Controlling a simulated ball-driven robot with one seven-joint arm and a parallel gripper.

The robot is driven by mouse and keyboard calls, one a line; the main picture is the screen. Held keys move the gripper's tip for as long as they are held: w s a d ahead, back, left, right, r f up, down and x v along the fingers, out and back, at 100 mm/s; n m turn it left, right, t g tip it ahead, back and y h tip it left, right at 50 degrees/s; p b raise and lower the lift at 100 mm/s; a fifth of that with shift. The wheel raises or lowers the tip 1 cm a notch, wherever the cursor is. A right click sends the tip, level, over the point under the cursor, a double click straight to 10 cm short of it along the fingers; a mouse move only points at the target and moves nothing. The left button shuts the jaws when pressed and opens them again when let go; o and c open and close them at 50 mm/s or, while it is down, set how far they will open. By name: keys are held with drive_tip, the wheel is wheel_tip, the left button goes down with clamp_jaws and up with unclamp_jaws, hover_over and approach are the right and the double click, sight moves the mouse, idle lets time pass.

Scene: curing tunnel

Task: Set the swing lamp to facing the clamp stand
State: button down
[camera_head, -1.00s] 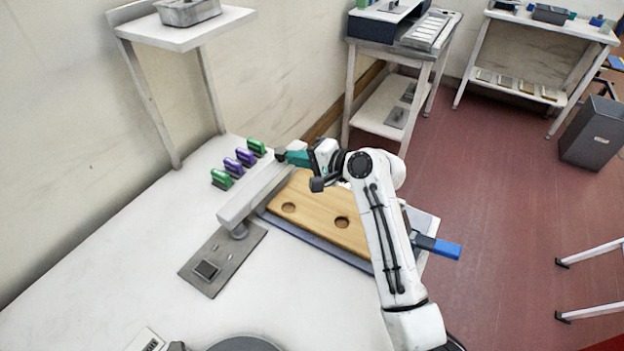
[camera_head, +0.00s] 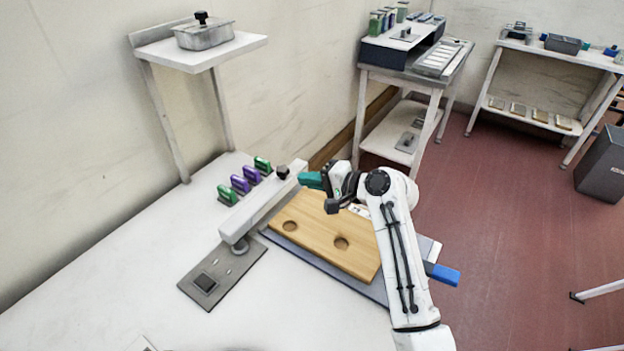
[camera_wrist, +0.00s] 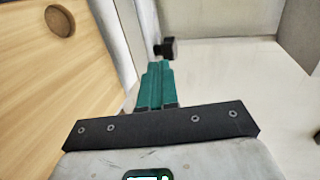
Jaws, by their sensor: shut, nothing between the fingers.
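The swing lamp is a long pale bar (camera_head: 258,207) on a short post above a grey base plate (camera_head: 205,283). The bar runs toward the back right, between the row of clamps and the wooden board. A black knob (camera_head: 282,172) stands near its far end; it also shows in the wrist view (camera_wrist: 166,48). My gripper (camera_head: 308,180) has teal fingers, shut and empty, just right of the knob with a small gap. In the wrist view the fingers (camera_wrist: 155,85) point toward the knob. Green and purple clamps (camera_head: 240,184) stand left of the bar; I cannot make out their stand.
A wooden board (camera_head: 322,233) with round holes lies right of the lamp, with a blue-handled thing (camera_head: 443,273) at its right. A raised white shelf (camera_head: 235,47) with a metal pan (camera_head: 204,36) stands behind. The front left of the table is clear.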

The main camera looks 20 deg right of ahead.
drive_tip(key=b+v, duration=0.1)
drive_tip(key=v, duration=0.9)
drive_tip(key=shift+s, duration=0.4)
drive_tip(key=shift+d+f, duration=0.1)
